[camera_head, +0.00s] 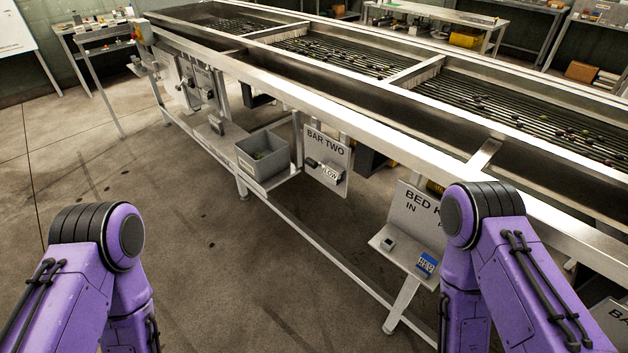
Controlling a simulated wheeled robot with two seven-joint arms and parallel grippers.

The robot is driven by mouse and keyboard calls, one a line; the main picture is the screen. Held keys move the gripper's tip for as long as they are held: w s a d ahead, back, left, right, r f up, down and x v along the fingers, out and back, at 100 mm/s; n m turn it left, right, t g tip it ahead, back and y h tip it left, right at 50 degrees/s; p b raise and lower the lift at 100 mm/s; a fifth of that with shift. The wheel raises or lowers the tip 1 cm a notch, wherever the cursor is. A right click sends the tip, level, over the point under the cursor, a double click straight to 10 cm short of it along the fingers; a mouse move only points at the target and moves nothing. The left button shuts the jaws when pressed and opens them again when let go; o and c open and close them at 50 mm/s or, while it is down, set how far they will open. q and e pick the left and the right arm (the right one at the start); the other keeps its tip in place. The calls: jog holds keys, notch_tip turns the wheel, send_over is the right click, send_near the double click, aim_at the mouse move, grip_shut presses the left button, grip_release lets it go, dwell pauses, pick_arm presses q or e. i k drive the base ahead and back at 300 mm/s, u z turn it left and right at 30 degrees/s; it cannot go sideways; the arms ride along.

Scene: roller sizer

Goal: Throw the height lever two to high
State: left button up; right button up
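A white panel marked BAR TWO (327,155) hangs under the front rail of the sizer, near the middle of the view. A small dark lever-like part (312,163) sits on it, beside a tag reading LOW (330,172). The lever's exact position is too small to tell. My purple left arm stands at lower left and my purple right arm at lower right, both well apart from the panel. Neither gripper shows.
The roller sizer (330,99) runs diagonally across the view, with small round items on its rollers. A grey bin (264,171) stands left of the panel. A sign reading BED (411,208) stands right, partly hidden by my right arm. Open floor lies in front.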

aim_at(313, 164)
jog(key=u, duration=0.85)
jog(key=i, duration=0.75)
jog(key=z, duration=0.35)
